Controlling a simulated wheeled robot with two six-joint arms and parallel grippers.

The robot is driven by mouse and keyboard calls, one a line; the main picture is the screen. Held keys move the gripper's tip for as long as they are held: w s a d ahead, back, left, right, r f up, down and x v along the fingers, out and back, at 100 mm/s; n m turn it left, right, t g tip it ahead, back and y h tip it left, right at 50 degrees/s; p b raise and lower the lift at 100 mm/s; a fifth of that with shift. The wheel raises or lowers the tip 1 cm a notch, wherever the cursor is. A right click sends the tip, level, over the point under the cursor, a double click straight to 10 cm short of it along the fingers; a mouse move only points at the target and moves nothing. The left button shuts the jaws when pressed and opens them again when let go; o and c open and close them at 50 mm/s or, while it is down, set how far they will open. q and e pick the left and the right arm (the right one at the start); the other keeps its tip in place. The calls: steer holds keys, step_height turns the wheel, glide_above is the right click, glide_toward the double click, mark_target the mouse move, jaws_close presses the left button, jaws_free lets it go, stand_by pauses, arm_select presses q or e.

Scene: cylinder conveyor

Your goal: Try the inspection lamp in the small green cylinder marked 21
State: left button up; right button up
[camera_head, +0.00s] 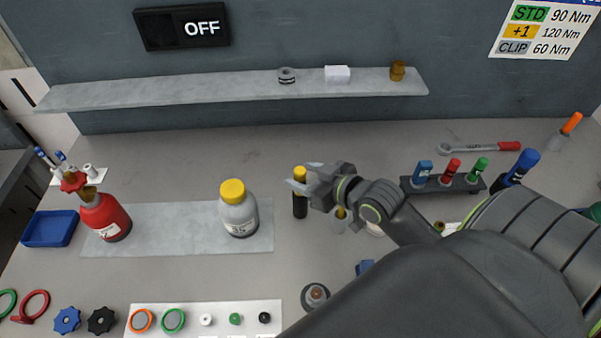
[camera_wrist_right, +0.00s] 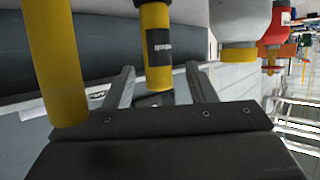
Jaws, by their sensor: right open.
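A short upright stick with a black body and yellow top (camera_head: 300,200), possibly the inspection lamp, stands on the table. In the right wrist view a yellow stick with a black labelled band (camera_wrist_right: 158,50) shows between my fingers. My right gripper (camera_head: 300,182) is open with its fingertips at the stick's upper part; whether they touch it I cannot tell. A small green part (camera_head: 594,212) shows at the right edge, mostly hidden; no number 21 is readable. My left gripper is not in view.
A rack (camera_head: 455,184) of coloured tools is at right. A shelf (camera_head: 200,93) runs behind. My right arm hides the table's lower right.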

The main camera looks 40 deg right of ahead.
mark_target(295, 171)
steer(key=x, duration=0.3)
steer(key=shift+w+a+r+p, duration=0.1)
steer(key=shift+w+p, duration=0.2)
steer(key=shift+w, duration=0.1)
steer(key=shift+s, duration=0.1)
steer(key=shift+c, duration=0.5)
jaws_close()
